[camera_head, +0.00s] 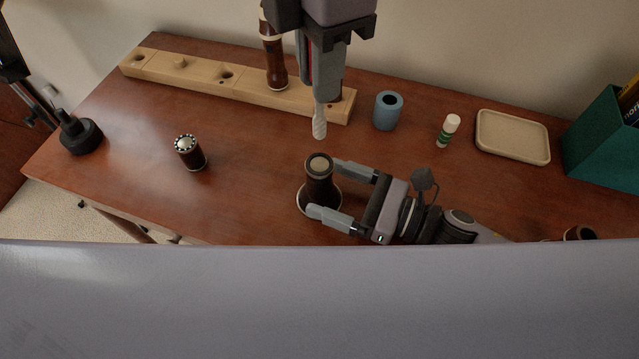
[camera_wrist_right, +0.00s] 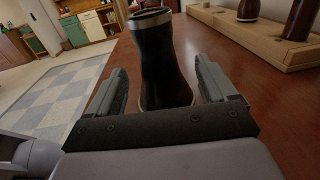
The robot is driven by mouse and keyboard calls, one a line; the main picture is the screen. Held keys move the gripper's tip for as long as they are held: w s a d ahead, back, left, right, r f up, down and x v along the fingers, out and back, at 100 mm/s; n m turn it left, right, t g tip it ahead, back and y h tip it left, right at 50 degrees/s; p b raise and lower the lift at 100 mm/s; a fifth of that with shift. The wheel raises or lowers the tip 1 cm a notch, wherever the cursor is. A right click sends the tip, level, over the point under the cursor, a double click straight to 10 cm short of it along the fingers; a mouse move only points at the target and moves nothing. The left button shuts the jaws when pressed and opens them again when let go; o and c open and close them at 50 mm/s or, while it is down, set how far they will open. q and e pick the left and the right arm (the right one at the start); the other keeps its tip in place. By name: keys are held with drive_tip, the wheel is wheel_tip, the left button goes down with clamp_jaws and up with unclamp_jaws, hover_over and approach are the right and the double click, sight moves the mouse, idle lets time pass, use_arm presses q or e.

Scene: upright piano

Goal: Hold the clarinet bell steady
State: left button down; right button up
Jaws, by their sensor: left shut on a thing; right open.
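The clarinet bell (camera_head: 320,184) stands upright on the brown table, a dark flared piece with a pale ring at its top and its wide rim down. In the right wrist view the bell (camera_wrist_right: 166,62) stands between the two fingers. My right gripper (camera_head: 338,192) is open, with one finger on each side of the bell; gaps show in the wrist view. My left gripper (camera_head: 320,92) is above and behind the bell, pointing down. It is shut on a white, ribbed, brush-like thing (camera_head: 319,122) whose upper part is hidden.
A wooden stand (camera_head: 165,68) at the back holds a dark clarinet piece (camera_head: 275,60). A blue-grey cylinder (camera_head: 388,111), a small green-white tube (camera_head: 447,131), a beige tray (camera_head: 512,137) and a teal box (camera_head: 600,140) are right. The left-front table is clear.

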drive_tip(key=v, duration=0.9)
drive_tip(key=shift+d, duration=0.1)
